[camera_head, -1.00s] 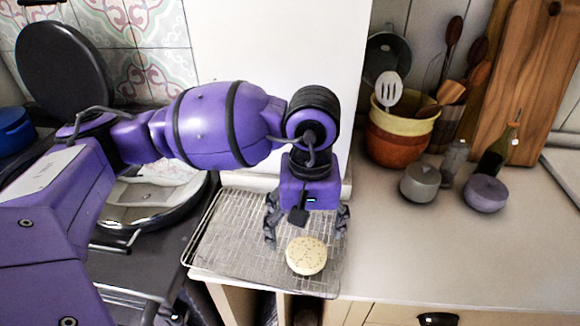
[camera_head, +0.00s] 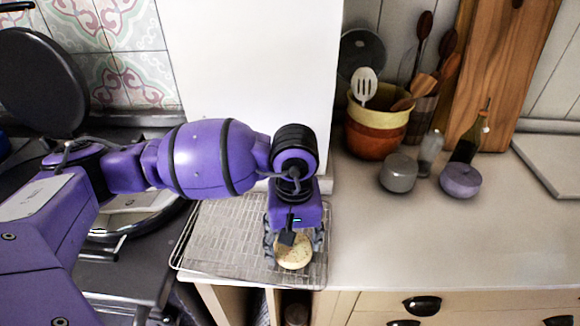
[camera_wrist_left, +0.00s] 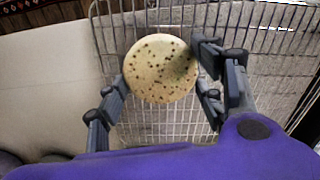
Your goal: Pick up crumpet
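The crumpet (camera_head: 294,252) is a pale round disc with dark specks, lying on the wire cooling rack (camera_head: 217,240) near its front right. In the left wrist view the crumpet (camera_wrist_left: 160,68) sits between the fingers of my left gripper (camera_wrist_left: 163,85). My left gripper (camera_head: 294,250) points down over the crumpet, with a finger on each side. My right gripper is not in view.
A yellow and orange pot with utensils (camera_head: 377,125) stands behind on the counter. A grey lidded pot (camera_head: 398,172), a purple one (camera_head: 460,180) and a bottle (camera_head: 468,140) are to the right. A white wall block (camera_head: 250,70) rises behind the rack. The right counter is mostly clear.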

